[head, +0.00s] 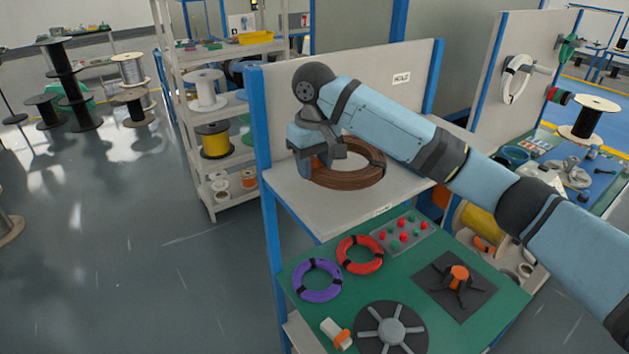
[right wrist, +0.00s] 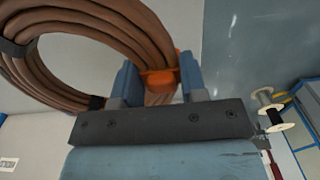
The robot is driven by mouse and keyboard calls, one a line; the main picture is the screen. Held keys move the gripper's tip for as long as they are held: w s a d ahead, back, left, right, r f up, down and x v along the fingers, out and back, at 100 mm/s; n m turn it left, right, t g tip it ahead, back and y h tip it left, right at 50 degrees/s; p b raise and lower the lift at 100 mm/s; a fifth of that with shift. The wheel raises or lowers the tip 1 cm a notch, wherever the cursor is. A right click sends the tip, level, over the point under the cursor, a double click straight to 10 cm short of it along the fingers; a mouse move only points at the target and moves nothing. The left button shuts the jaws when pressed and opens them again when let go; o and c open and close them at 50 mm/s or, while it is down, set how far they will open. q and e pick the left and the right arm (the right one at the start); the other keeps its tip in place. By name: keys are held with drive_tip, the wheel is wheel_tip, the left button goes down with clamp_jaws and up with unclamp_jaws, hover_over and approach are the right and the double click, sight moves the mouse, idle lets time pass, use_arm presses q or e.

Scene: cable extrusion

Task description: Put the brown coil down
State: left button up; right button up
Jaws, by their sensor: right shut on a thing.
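The brown coil (head: 352,177) is a thick ring of cable with black bands, at the upper grey shelf in the head view. In the right wrist view the coil (right wrist: 95,40) fills the upper left, with an orange tie (right wrist: 160,78) between the fingers. My right gripper (head: 318,165) is shut on the coil's left side; its blue fingers also show in the right wrist view (right wrist: 160,85). The coil looks flat at the shelf surface (head: 300,200), but I cannot tell whether it rests fully on it. My left gripper is not in view.
Below the shelf, a green worktop (head: 400,285) holds a purple coil (head: 318,293), a red coil (head: 345,262) and a button panel (head: 403,236). A back panel (head: 350,95) stands behind the brown coil. A spool rack (head: 215,190) stands at the left.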

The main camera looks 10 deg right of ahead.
sight(314, 195)
drive_tip(key=shift+f, duration=2.35)
drive_tip(key=shift+p, duration=0.4)
drive_tip(key=o, duration=1.2)
drive_tip(key=shift+f, duration=0.15)
drive_tip(key=shift+c, duration=0.2)
drive_tip(key=shift+r, duration=0.2)
wheel_tip(314, 195, up, 11)
drive_tip(key=shift+f+b, duration=0.15)
drive_tip(key=shift+b, duration=0.65)
drive_tip(key=shift+r, duration=0.6)
